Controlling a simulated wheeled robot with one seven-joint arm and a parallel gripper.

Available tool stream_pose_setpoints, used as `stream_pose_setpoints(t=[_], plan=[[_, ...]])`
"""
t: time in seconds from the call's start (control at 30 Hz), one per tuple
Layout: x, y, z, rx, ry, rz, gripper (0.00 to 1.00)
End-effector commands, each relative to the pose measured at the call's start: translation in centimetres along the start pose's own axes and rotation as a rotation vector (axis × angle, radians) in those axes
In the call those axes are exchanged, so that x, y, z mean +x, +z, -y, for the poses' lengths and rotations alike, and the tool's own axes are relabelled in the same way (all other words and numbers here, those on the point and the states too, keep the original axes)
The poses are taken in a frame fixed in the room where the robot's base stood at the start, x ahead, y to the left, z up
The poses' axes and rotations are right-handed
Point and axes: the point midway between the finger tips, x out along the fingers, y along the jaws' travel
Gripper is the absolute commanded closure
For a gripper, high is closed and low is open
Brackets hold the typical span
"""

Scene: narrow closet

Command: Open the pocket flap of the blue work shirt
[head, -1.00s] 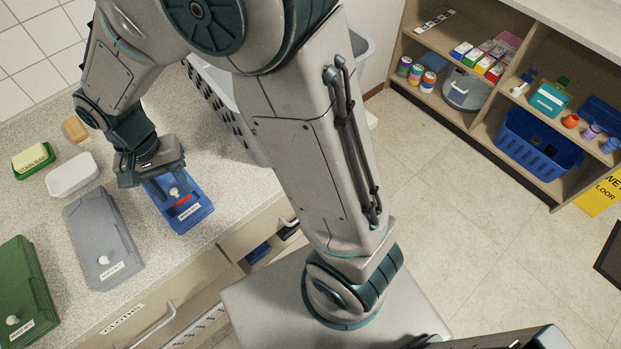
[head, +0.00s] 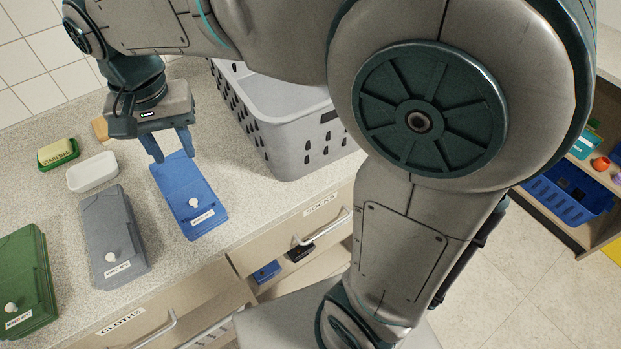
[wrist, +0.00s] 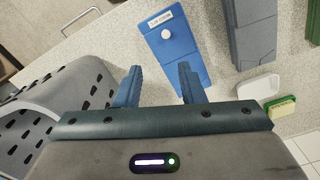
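The blue work shirt (head: 183,185) lies on the counter as a flat folded block with a white label at its near end. Its pocket flap (head: 190,192) lies down flat, with a white button (head: 193,202) near the label. It also shows in the wrist view as the blue shirt (wrist: 190,52). My gripper (head: 171,152) is over the shirt's far end, away from the button. In the wrist view my gripper (wrist: 159,84) has its two blue fingers apart with nothing held between them. I cannot tell whether a fingertip touches the shirt.
A grey folded shirt (head: 110,235) and a green one (head: 25,280) lie to the left. A white dish (head: 92,172) and a green-and-yellow sponge (head: 58,153) sit behind them. A grey laundry basket (head: 285,125) stands close on the right. A drawer (head: 270,268) below is partly open.

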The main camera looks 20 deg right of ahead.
Motion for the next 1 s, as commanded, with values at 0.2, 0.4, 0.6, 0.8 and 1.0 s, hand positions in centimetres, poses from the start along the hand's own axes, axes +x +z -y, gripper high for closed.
stream_pose_setpoints(t=[0.2, 0.4, 0.6, 0.8, 1.0], plan=[[1.6, -0.2, -4.5, -0.013, -0.005, -0.039, 0.64], [2.8, 0.0, -8.3, -0.028, -0.01, -0.074, 0.64], [4.3, 0.6, -12.0, -0.044, -0.013, -0.108, 0.64], [6.0, 1.6, -15.4, -0.062, -0.015, -0.146, 0.64], [8.0, 3.0, -18.5, -0.077, -0.016, -0.184, 0.64]])
